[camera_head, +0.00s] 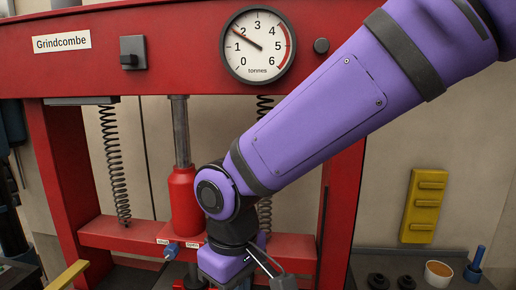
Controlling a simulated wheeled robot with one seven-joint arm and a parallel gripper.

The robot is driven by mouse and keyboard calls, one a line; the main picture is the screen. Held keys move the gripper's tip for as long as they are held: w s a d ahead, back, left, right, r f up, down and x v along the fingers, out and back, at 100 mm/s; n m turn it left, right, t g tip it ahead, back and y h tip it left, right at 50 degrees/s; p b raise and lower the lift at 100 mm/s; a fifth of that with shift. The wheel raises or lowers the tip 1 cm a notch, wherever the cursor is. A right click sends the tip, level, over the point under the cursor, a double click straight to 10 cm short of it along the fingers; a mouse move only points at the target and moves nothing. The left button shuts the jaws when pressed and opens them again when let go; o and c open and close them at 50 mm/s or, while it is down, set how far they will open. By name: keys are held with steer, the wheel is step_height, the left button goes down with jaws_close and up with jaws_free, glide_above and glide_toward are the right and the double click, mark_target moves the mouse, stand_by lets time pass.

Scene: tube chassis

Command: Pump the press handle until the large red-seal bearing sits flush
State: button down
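The red press frame (60,150) fills the left and middle of the head view. Its red ram cylinder (184,205) hangs below a steel rod, behind my wrist. The dial gauge (258,20) reads in tonnes, its needle a little under 2. My gripper (225,262) is at the bottom centre, in front of the lower red crossbeam. Its fingertips are not visible, so I cannot tell whether it is open or holds anything. A thin pale rod or edge shows beside it; I cannot tell whether this is the press handle. The large red-seal bearing is not visible.
A blue knob (171,250) sits on the lower beam. A coil spring (112,165) hangs at left. A yellow bar (70,275) is at lower left. A yellow rack (424,207) hangs on the right wall above a bench with black round parts (378,281) and an orange-brown cup (438,275).

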steer(key=shift+f, duration=2.85)
step_height(320, 180, up, 16)
steer(key=shift+f, duration=0.2)
steer(key=shift+f, duration=0.1)
steer(key=shift+f, duration=0.1)
stand_by(1.1)
stand_by(0.5)
steer(key=shift+r, duration=2.5)
